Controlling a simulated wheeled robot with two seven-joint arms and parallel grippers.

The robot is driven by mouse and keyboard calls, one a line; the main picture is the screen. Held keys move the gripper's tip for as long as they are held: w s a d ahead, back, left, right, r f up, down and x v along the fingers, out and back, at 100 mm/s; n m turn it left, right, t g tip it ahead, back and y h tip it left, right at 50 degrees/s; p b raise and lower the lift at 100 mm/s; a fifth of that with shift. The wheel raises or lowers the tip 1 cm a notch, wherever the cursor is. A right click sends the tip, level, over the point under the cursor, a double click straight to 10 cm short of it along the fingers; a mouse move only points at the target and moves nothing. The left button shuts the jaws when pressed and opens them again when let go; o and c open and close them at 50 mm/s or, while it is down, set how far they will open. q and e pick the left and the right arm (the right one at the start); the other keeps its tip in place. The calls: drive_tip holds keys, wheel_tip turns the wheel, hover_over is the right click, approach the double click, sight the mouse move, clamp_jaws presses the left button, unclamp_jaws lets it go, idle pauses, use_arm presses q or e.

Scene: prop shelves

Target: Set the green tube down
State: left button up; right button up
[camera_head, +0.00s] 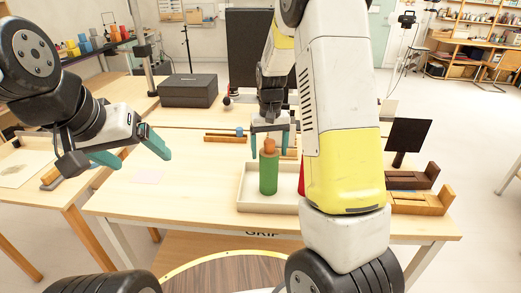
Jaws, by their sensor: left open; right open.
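The green tube (268,176) stands upright in a shallow cream tray (250,204) on the wooden table. An orange rounded piece (269,145) shows at its top; I cannot tell if it is in the tube or behind it. My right gripper (269,150) is open, its teal fingers apart on either side of the tube's top end. I see no clear contact. My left gripper (120,165) is open and empty, over the left part of the table, well away from the tube.
A red object (301,179) stands in the tray, mostly hidden by my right arm. Wooden blocks (418,202) and a dark panel (408,135) are at the right. A black box (188,90) stands behind. The table left of the tray is mostly clear.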

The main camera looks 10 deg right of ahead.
wheel_tip(320, 180, up, 8)
drive_tip(key=shift+f, duration=0.25)
drive_tip(key=s+r+t+y, duration=0.2)
drive_tip(key=s+r+t, duration=0.1)
drive_tip(key=s+r, duration=0.8)
drive_tip(key=s+a+t, duration=0.2)
drive_tip(key=s+t, duration=0.1)
drive_tip(key=s, duration=1)
drive_tip(key=shift+s+a+r+n, duration=0.15)
drive_tip(key=shift+a+n, duration=0.05)
drive_tip(key=shift+n, duration=0.1)
